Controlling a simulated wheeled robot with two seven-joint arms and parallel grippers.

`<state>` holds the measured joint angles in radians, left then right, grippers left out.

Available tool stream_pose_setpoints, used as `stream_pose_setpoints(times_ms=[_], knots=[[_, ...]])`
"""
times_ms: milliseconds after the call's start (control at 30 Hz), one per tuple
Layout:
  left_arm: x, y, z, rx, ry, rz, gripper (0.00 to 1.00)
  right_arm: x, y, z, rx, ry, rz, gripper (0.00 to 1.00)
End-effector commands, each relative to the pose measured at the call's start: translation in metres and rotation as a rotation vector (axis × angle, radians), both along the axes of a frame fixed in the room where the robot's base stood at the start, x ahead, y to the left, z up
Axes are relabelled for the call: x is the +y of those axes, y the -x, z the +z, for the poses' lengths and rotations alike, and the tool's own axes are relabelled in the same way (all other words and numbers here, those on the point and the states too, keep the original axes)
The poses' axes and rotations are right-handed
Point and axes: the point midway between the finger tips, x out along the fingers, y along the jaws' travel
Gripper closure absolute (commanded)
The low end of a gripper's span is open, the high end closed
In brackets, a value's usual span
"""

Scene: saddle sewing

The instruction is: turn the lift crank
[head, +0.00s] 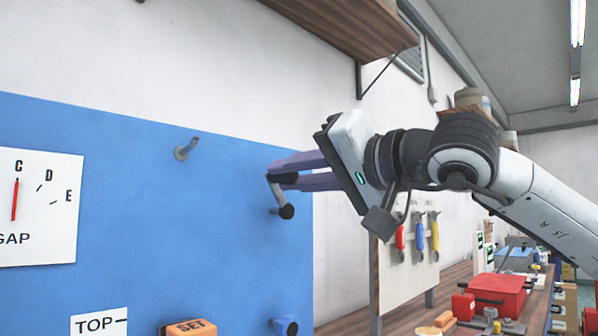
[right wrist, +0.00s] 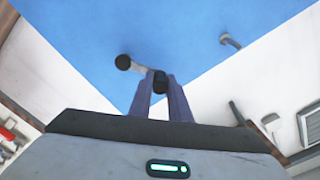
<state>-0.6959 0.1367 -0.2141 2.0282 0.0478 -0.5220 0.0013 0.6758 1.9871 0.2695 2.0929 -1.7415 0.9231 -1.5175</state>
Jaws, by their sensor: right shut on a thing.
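The crank (head: 278,194) is on the blue panel near its right edge, a short grey arm with a black end at its lower right. My right gripper (head: 271,174) comes in from the right, its purple fingers shut on the crank's black handle at the upper end of the arm. In the right wrist view the crank arm (right wrist: 137,67) runs up-left from the handle between the fingertips (right wrist: 160,84). The fingers partly hide the handle. A white gauge (head: 45,235) marked "GAP", cut off at the left, has a red needle pointing up near C. My left gripper is out of view.
A grey peg (head: 186,149) sticks out of the blue panel (head: 150,230) left of the crank. Below are an orange "SET" block (head: 188,328) and a blue part (head: 285,325). A tool board (head: 408,268) and a red box (head: 497,292) stand right, beyond my arm. A wooden shelf (head: 340,28) hangs above.

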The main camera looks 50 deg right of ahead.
Motion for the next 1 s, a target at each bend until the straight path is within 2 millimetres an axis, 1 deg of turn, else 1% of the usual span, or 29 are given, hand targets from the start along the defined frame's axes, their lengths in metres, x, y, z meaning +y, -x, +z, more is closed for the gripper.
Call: stream_pose_setpoints(times_ms=[33,200,600,800,1000], knots=[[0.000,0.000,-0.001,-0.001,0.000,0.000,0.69,0.003,0.000,-0.004,0.008,0.045,0.001,1.00],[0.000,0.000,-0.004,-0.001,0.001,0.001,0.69,0.012,-0.001,-0.011,0.018,0.206,0.001,1.00],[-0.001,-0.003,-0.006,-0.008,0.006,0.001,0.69,0.023,-0.002,-0.029,0.043,0.530,0.003,1.00],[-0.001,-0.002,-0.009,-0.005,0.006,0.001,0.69,0.026,-0.002,-0.036,0.052,0.632,0.004,1.00],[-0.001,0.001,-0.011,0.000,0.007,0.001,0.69,0.027,-0.002,-0.039,0.055,0.685,0.003,1.00]])
